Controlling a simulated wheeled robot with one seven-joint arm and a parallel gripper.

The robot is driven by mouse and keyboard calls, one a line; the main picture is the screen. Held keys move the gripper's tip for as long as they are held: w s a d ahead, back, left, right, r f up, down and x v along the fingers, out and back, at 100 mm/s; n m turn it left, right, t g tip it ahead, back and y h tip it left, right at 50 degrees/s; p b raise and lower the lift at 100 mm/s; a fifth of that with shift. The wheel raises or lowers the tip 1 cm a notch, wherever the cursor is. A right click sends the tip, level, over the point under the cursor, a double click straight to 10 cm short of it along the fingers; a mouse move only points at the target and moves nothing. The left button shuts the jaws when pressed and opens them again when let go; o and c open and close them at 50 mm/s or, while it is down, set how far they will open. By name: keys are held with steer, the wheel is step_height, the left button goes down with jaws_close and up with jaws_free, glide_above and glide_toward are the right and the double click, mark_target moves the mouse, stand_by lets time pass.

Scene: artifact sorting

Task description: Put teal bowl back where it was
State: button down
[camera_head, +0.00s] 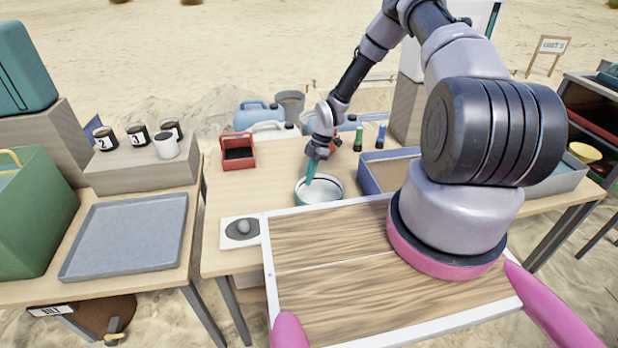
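A round bowl (330,191) with a pale inside and a darker teal-grey rim stands on the middle wooden table (229,187), just beyond my wood-topped deck. My gripper (314,165) points down over the bowl from above. A narrow teal piece reaches from the gripper into the bowl's left part. I cannot tell whether it is a finger or a held thing. The fingertips are too small to show whether they are open, shut or touching the rim.
A blue-grey tray (372,179) stands close right of the bowl. Dark and green bottles (358,139) stand behind. Bare tabletop lies left of the bowl.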

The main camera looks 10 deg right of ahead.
steer(key=c, duration=1.1)
jaws_free()
steer(key=v, duration=1.2)
steer(key=shift+r, duration=0.1)
